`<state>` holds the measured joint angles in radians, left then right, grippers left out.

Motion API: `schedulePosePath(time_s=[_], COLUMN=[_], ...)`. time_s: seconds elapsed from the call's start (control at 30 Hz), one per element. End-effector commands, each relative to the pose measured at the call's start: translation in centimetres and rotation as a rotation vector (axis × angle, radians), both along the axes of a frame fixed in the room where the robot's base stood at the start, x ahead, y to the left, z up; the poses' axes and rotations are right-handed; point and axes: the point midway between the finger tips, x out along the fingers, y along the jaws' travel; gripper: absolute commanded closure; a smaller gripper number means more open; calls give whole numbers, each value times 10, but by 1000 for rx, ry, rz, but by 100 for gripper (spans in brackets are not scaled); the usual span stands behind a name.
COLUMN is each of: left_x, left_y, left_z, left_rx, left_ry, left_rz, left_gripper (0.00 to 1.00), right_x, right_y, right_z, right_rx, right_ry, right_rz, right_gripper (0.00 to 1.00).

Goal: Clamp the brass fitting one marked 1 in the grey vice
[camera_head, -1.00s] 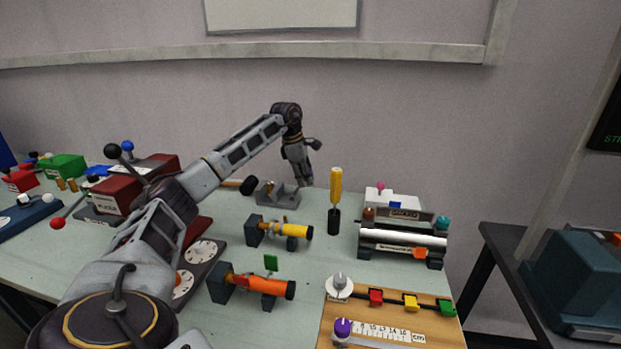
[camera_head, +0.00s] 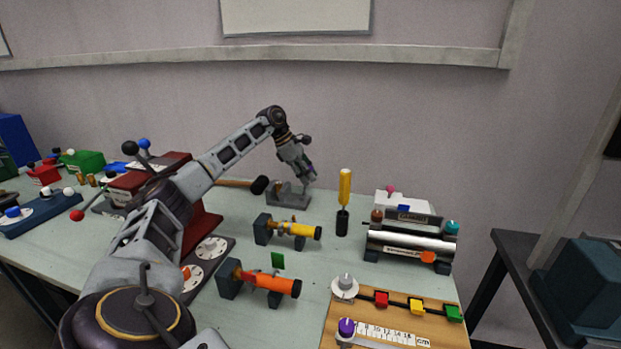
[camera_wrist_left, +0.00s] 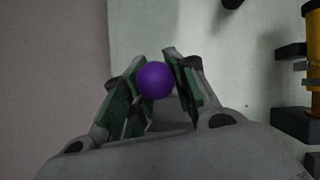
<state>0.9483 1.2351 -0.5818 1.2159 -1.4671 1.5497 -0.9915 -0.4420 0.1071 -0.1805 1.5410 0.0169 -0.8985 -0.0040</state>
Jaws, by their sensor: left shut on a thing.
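The grey vice (camera_head: 287,197) stands at the back of the table. My left gripper (camera_head: 311,177) is at its right end, shut on a purple ball-shaped knob. The knob (camera_wrist_left: 155,80) shows between the green-lined fingers in the left wrist view. Whether the knob belongs to the vice is hidden by the fingers. Small brass pieces (camera_head: 86,180) stand at the far left; no number can be read on them. Whether a brass fitting sits between the vice jaws is too small to tell. My right gripper is out of view.
A yellow-handled screwdriver (camera_head: 343,195) stands upright right of the vice. A dark hammer head (camera_head: 260,185) lies left of it. The yellow tube (camera_head: 300,229) and orange tube (camera_head: 276,284) are in front. A roller device (camera_head: 408,242) stands right.

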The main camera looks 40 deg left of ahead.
Motion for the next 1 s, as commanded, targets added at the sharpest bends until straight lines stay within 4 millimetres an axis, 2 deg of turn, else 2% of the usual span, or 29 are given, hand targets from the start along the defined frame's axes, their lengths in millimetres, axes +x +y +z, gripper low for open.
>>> schedulePosePath(time_s=[0.37, 0.87, 0.9, 1.0], left_x=[-5, -5, -5, -5], left_y=[12, 14, 14, 13], left_z=[4, 7, 7, 6], left_rx=[-106, -122, -122, -122], left_ry=[-68, -79, -79, -79], left_rz=[5, 6, 6, 6], left_gripper=[100, 100, 73, 61], right_x=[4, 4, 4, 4], right_y=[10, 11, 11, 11], right_z=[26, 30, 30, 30], right_rx=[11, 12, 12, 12], right_ry=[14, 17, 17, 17], right_rz=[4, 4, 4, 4], right_gripper=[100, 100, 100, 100])
